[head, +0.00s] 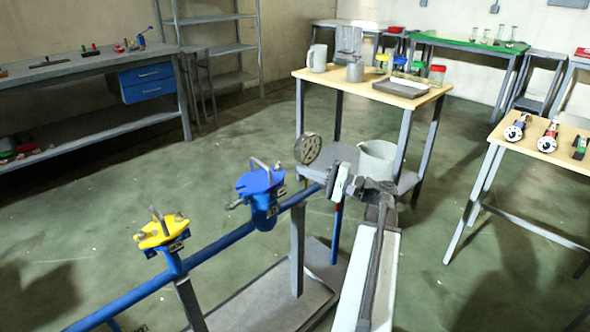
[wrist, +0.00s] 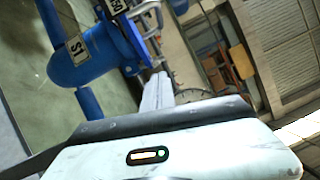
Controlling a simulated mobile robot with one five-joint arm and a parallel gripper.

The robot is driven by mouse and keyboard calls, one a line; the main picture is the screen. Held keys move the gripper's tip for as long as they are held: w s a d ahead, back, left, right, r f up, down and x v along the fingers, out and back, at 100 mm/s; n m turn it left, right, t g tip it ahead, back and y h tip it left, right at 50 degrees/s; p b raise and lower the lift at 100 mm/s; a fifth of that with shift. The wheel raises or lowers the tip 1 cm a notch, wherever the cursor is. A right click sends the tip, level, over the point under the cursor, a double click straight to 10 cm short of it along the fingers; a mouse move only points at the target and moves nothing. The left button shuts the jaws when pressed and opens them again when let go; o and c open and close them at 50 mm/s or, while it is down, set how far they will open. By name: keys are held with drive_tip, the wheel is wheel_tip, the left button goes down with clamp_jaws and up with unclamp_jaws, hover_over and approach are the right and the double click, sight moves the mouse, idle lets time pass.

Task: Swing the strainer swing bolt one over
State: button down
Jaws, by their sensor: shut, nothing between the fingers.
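The blue strainer (head: 263,205) stands on the blue pipe, with a blue lid and a metal handle loop on top. A metal swing bolt (head: 236,204) sticks out at its left side. In the wrist view the blue strainer body (wrist: 85,62) carries an S1 label, and metal bolt hardware (wrist: 147,10) shows at its lid edge. My gripper (head: 331,178) is to the right of the blue strainer, apart from it in the head view. In the wrist view my gripper (wrist: 160,77) is shut and empty, its fingers pointing towards the hardware; contact cannot be told.
A yellow-lidded strainer (head: 162,232) stands further left on the blue pipe (head: 130,298). A round perforated disc (head: 307,148) is behind my gripper. A wooden-topped table (head: 420,98) with vessels stands behind, and another table (head: 545,140) is at right. Open floor lies left.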

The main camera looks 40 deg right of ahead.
sight(279, 170)
drive_tip(key=v, duration=0.4)
drive_tip(key=c, duration=1.7)
unclamp_jaws()
drive_tip(key=shift+o, duration=0.8)
drive_tip(key=shift+m, duration=0.7)
drive_tip(key=w+a+r+m+p, duration=0.1)
drive_tip(key=w+a+m+p, duration=0.1)
drive_tip(key=w+m, duration=0.4)
drive_tip(key=w+a+r+m+h+p, duration=0.1)
drive_tip(key=w+a+m+p, duration=0.2)
drive_tip(key=m, duration=0.6)
drive_tip(key=w+a, duration=0.2)
drive_tip(key=w, duration=0.1)
drive_tip(key=shift+w+a+r+g, duration=0.25)
drive_tip(key=shift+w+r+g, duration=0.1)
drive_tip(key=shift+g, duration=0.05)
